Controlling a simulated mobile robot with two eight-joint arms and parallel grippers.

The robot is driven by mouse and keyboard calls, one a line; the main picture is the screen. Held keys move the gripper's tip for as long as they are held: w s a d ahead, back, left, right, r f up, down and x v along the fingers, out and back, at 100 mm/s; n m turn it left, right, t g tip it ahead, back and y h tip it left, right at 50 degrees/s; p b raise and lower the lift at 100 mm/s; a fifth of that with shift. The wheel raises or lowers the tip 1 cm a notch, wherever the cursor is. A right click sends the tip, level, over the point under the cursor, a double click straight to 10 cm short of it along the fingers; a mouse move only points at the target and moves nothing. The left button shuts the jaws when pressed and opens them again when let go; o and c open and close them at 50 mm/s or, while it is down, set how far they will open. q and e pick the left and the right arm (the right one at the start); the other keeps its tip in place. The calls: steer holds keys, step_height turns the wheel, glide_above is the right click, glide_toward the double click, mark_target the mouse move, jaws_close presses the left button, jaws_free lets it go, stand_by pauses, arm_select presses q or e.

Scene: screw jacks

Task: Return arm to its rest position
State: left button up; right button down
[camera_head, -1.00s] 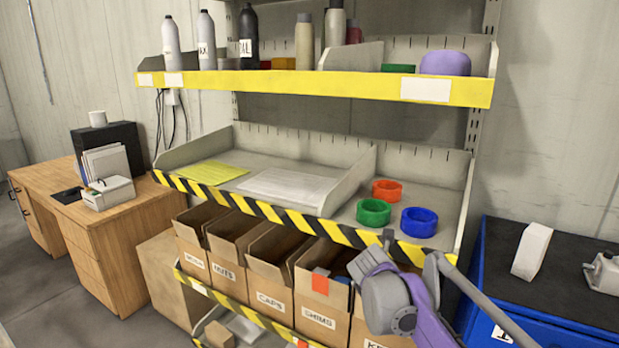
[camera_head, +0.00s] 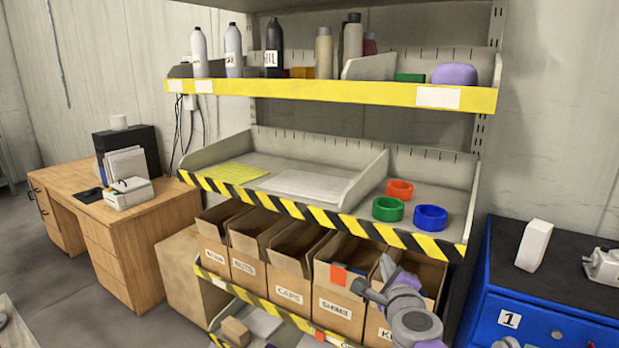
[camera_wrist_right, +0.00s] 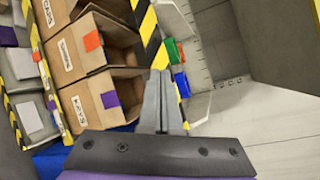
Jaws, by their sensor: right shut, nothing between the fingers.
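My right arm comes in at the lower right of the head view, in front of the cardboard boxes. Its right gripper (camera_head: 386,266) is near the SHIMS box and the box to its right. In the right wrist view its two grey fingers (camera_wrist_right: 164,102) lie together with nothing between them. They appear over the shelf edge and box fronts, and no contact is visible. My left gripper is not in view.
The shelf's striped edge (camera_head: 325,217) runs behind my right arm. Green (camera_head: 388,209), blue (camera_head: 430,218) and orange (camera_head: 399,190) rings stand on the middle shelf. A blue cabinet (camera_head: 535,322) stands at right, a wooden desk (camera_head: 105,225) at left. Open floor (camera_head: 75,285) shows lower left.

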steer(key=s+a+f+n+g+y, duration=0.3)
steer(key=s+f+n, duration=0.3)
steer(key=s+n, duration=0.25)
steer(key=s+a+f+n+g+y, duration=0.2)
steer(key=s+a+f+n, duration=0.1)
steer(key=s+f+n, duration=0.5)
steer(key=s+d+f+n+g+h+p, duration=0.1)
steer(key=s+d+f+n+g+h, duration=0.3)
steer(key=s+d+f+n, duration=0.3)
steer(key=s+f+n+g, duration=0.1)
steer(key=s+f, duration=0.4)
steer(key=s, duration=0.3)
steer(key=shift+d+g, duration=0.25)
steer(key=shift+g, duration=0.15)
